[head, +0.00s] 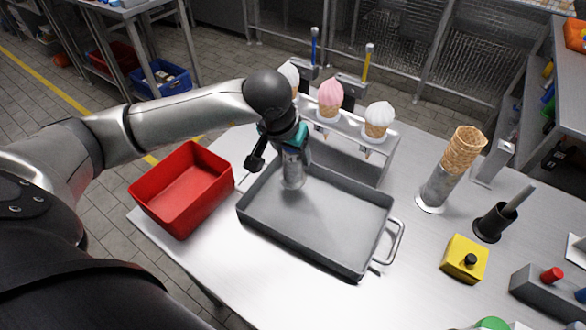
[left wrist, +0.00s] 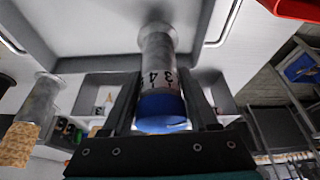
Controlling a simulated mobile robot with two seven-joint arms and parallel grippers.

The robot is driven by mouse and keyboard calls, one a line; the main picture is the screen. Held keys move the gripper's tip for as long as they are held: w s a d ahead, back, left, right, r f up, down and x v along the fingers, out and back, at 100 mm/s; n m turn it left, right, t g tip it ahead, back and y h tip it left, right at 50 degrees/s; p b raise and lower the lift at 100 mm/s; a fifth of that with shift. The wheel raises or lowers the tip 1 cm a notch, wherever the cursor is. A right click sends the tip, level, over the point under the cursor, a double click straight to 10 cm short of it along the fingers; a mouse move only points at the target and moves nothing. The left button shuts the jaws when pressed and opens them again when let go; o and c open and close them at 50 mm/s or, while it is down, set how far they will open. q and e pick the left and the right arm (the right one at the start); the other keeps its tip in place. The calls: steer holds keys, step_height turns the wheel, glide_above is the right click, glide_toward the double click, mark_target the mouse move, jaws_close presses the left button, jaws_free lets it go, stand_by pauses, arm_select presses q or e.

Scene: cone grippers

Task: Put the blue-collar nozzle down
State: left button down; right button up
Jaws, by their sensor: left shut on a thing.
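The blue-collar nozzle is a clear, numbered cylinder with a blue band (left wrist: 162,108), seen close up in the left wrist view. My left gripper (left wrist: 163,95) is shut on it, with one dark finger on each side. In the head view the left gripper (head: 290,150) is over the back left part of the grey tray (head: 345,255), and the nozzle (head: 292,176) points down from it. The collar is hidden there by the gripper. I cannot tell whether the nozzle's lower end touches the tray floor. My right gripper is not in view.
A red bin (head: 185,190) stands left of the tray. A metal rack (head: 375,155) with ice-cream cones stands behind it. To the right are stacked waffle cones (head: 463,150) in a metal holder, a black cup (head: 492,222) and a yellow box (head: 464,258). The tray floor is mostly bare.

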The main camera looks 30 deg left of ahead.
mark_target(293, 166)
arm_select(q)
steer(key=shift+f+b, duration=0.3)
steer(key=shift+f, duration=2)
steer(key=shift+f, duration=0.1)
steer(key=c, duration=0.6)
jaws_free()
steer(key=shift+f, duration=0.1)
steer(key=o, duration=0.4)
steer(key=shift+o, duration=0.2)
steer(key=shift+r, duration=0.5)
steer(key=p+v, duration=0.1)
steer(key=v, duration=1)
steer(key=shift+s+r, duration=0.15)
steer(key=shift+r, duration=0.05)
